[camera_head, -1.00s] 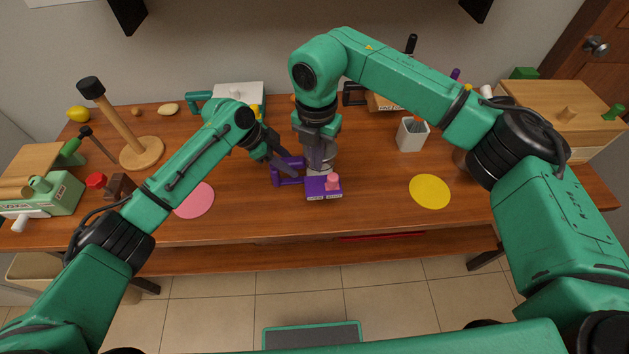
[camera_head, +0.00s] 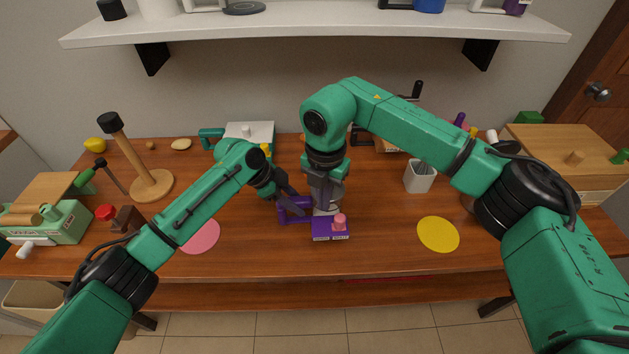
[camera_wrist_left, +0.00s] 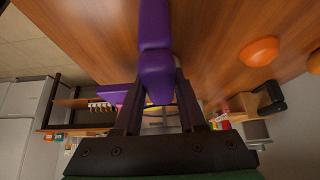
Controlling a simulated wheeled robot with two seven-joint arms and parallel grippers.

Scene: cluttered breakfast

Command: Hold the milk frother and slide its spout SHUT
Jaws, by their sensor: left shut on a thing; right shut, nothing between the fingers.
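The milk frother stands near the middle of the table. Its purple handle (camera_head: 285,213) is on the left and its purple front block (camera_head: 331,236), with a pink knob (camera_head: 340,221), faces me. My left gripper (camera_head: 291,194) is shut on the handle from the left; the purple handle (camera_wrist_left: 155,35) also runs between the fingers in the left wrist view. My right gripper (camera_head: 326,201) is shut and empty, pointing down over the frother just behind the pink knob. It hides most of the body and top. I cannot tell whether it touches the frother, or how the spout stands.
A pink disc (camera_head: 202,237) lies to the left and a yellow disc (camera_head: 438,234) to the right. A white cup (camera_head: 419,177) stands behind the yellow disc. A wooden stand (camera_head: 151,185) is at the left. The table front is clear.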

